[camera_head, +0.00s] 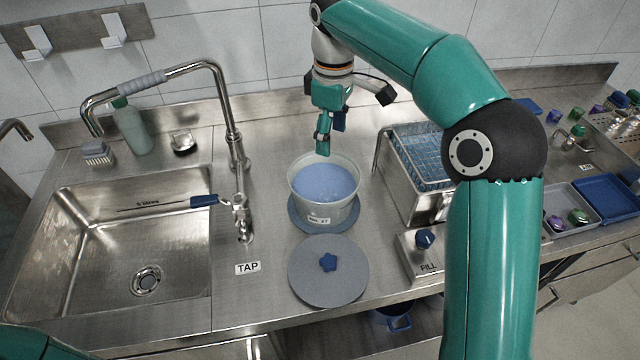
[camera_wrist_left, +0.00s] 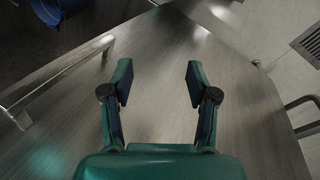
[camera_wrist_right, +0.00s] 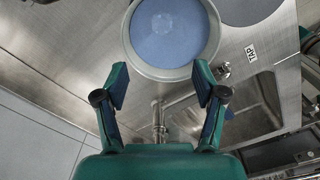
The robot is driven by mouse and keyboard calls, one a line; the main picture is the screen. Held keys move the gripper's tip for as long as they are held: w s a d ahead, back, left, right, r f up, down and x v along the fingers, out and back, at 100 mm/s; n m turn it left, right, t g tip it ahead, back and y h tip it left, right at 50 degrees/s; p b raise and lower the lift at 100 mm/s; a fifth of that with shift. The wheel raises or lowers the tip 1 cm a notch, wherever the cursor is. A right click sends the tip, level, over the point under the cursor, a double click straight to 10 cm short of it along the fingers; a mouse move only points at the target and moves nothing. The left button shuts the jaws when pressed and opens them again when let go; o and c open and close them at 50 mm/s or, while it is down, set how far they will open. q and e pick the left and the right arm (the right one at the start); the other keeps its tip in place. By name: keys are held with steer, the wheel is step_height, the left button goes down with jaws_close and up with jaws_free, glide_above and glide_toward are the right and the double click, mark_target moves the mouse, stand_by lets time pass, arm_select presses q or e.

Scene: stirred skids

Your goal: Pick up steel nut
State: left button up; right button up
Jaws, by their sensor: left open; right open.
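I cannot make out a steel nut in any view. A pale bucket (camera_head: 309,207) of cloudy blue liquid (camera_head: 325,181) stands on a blue-grey round mat on the steel counter; what lies under the liquid is hidden. My right gripper (camera_head: 325,138) points down just behind the bucket's far rim, above it. In the right wrist view the right gripper (camera_wrist_right: 160,82) is open and empty, with the bucket (camera_wrist_right: 217,35) beyond its fingertips. My left gripper (camera_wrist_left: 158,82) is open and empty in the left wrist view, before a brushed metal surface (camera_wrist_left: 155,50).
A grey round lid (camera_head: 312,289) with a blue knob lies in front of the bucket. The sink (camera_head: 75,270) and tap (camera_head: 232,130) are to the left. A steel bath with a blue rack (camera_head: 415,150) and a fill switch box (camera_head: 421,258) are to the right. Trays (camera_head: 606,198) stand farther right.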

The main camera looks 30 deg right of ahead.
steer(key=b, duration=0.1)
glide_above(328, 194)
steer(key=f, duration=1)
steer(key=shift+w+f, duration=0.1)
steer(key=shift+w, duration=0.1)
steer(key=shift+s+f, duration=0.15)
steer(key=shift+f, duration=3.05)
steer(key=shift+c, duration=0.4)
jaws_close()
steer(key=shift+r, duration=0.1)
